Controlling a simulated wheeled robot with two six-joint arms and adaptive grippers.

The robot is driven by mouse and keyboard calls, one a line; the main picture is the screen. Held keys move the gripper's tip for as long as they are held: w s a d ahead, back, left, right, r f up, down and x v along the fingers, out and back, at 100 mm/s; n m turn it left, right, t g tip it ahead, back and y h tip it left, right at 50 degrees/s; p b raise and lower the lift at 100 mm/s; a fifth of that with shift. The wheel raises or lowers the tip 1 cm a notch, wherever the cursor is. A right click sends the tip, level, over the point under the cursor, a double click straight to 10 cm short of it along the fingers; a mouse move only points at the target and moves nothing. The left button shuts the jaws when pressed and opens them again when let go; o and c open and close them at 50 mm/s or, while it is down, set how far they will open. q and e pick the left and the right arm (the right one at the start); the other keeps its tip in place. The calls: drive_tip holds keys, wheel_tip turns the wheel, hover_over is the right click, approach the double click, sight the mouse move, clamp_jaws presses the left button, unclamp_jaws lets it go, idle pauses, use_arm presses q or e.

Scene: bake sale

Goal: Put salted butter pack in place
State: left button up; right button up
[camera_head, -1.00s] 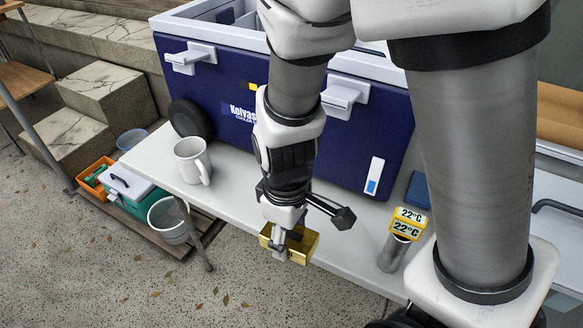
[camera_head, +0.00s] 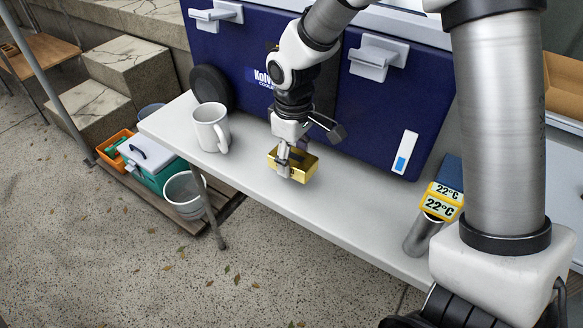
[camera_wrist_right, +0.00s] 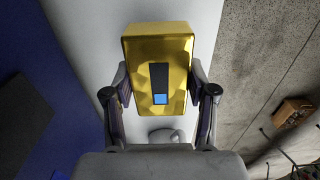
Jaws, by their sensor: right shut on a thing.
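The salted butter pack is most likely the gold pack (camera_head: 305,169), a small shiny block. In the right wrist view the gold pack (camera_wrist_right: 158,45) has a dark label with a blue square. My right gripper (camera_head: 284,168) is shut on it, one finger on each side in the wrist view. It holds the pack over the white table (camera_head: 250,196), in front of the blue cooler; I cannot tell whether it touches the table. My left gripper is not in view.
A white mug (camera_head: 210,127) stands left of the pack. The blue cooler (camera_head: 385,125) fills the table's back. A thermometer (camera_head: 440,203) reading 22°C stands at the right. A bucket (camera_head: 184,193) and a teal box (camera_head: 150,163) are below left. The table between pack and thermometer is clear.

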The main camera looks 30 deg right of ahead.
sight(293, 170)
wheel_tip(293, 170, down, 3)
drive_tip(key=shift+f+b, duration=0.15)
drive_tip(key=shift+b, duration=0.7)
drive_tip(key=shift+w+f, duration=0.15)
drive_tip(key=shift+f, duration=0.05)
drive_tip(key=shift+r, duration=0.1)
drive_tip(key=o, duration=1.3)
wheel_tip(293, 170, up, 11)
drive_tip(key=p, duration=0.4)
drive_tip(key=shift+r, duration=0.55)
